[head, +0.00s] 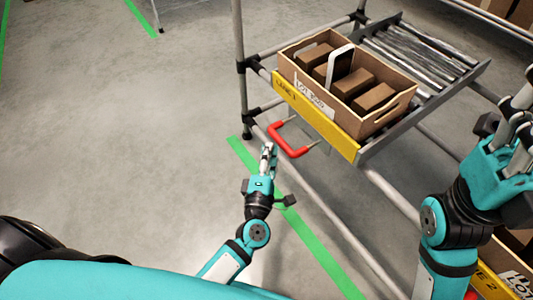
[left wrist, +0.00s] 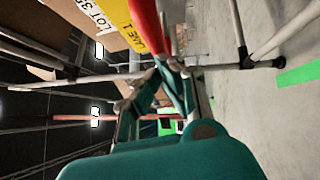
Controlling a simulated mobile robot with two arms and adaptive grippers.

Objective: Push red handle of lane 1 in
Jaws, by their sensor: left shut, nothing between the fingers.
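The red handle of lane 1 (head: 287,142) is a U-shaped bar sticking out below the yellow LANE 1 label (head: 315,115) on the rack front. My left gripper (head: 268,150) is shut and empty, its fingertips close beside the left part of the handle. In the left wrist view a red bar (left wrist: 148,25) runs down toward the fingertips of the left gripper (left wrist: 158,68), by the yellow label. I cannot tell whether they touch. My right gripper (head: 515,115) is at the right edge of the head view, its fingers partly cut off.
A tilted open carton (head: 402,109) with several brown boxes and a white card stands in lane 1, before metal rollers (head: 420,52). Grey rack tubes (head: 340,225) run below. A second lane's yellow label (head: 490,283) shows at lower right. Open floor with green tape (head: 310,240) lies left.

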